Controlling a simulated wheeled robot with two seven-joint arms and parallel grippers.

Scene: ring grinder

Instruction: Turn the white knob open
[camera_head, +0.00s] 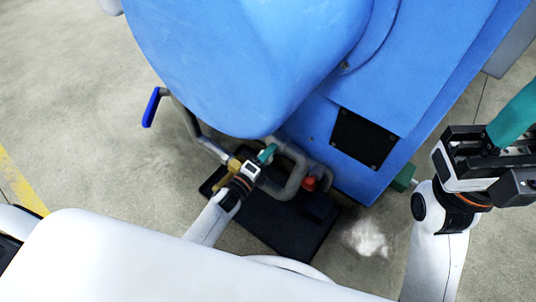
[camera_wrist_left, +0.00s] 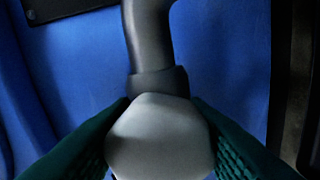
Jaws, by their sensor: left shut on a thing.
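The white knob (camera_wrist_left: 160,140) shows in the left wrist view as a light grey-white rounded block at the end of a dark pipe (camera_wrist_left: 150,40). It sits between the two green ridged fingers of my left gripper (camera_wrist_left: 160,108), which is shut on it from both sides. In the head view my left gripper (camera_head: 266,154) is at the pipework under the blue machine, and it hides the knob there. My right gripper (camera_head: 514,120) is at the right edge of the head view, away from the knob. Its teal finger part shows, but its opening cannot be made out.
The big blue machine (camera_head: 420,60) fills the upper middle. Grey pipes (camera_head: 297,170) with a red part (camera_head: 309,183) and a yellow part (camera_head: 234,165) surround my left gripper. A black tray (camera_head: 275,228) lies below. A blue handle (camera_head: 151,107) sticks out left. The floor at left is clear.

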